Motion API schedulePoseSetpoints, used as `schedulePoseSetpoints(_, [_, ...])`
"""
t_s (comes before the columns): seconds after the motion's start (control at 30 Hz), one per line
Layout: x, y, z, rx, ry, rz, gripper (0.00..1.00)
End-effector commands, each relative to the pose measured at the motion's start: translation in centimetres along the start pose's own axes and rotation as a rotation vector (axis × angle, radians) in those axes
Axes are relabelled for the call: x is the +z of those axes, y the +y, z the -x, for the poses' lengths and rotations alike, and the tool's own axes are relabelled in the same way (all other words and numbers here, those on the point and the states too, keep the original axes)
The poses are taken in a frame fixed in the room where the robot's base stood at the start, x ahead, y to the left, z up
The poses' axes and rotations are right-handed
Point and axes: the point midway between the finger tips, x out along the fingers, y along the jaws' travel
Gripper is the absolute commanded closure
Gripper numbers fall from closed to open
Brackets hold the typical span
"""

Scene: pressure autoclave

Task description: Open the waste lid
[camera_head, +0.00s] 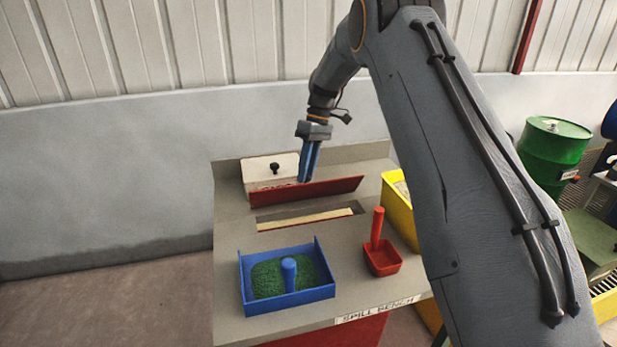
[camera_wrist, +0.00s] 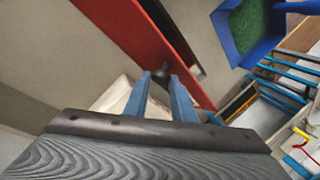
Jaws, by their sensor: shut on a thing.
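The waste lid is a red panel (camera_head: 325,191) that stands raised and tilted behind a slot (camera_head: 305,218) in the grey bench top. The slot lies uncovered, with a pale strip inside. My gripper (camera_head: 303,180) has blue fingers pointing down behind the panel. In the wrist view, my gripper (camera_wrist: 162,77) meets the face of the red lid (camera_wrist: 130,40), shut on a small dark handle there. The handle is mostly hidden by the fingers, and in the head view the panel hides the contact.
A blue tray (camera_head: 290,300) with green granules, a red scoop (camera_head: 384,259) and a yellow bin (camera_head: 398,215) stand nearby. A green drum (camera_head: 552,150) stands at the right.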

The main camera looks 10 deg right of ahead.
Motion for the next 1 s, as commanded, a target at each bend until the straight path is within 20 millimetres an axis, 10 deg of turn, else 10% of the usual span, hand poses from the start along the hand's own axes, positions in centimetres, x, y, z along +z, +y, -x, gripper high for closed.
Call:
schedulePoseSetpoints(0.73, [0.35, 1.09, -0.53, 0.002, -0.006, -0.010, 1.00])
schedulePoseSetpoints(0.8, [0.35, 1.06, -0.53, 0.002, -0.007, -0.009, 0.67])
schedulePoseSetpoints(1.0, [-0.08, 0.55, -0.47, 0.001, -0.008, -0.001, 0.59])
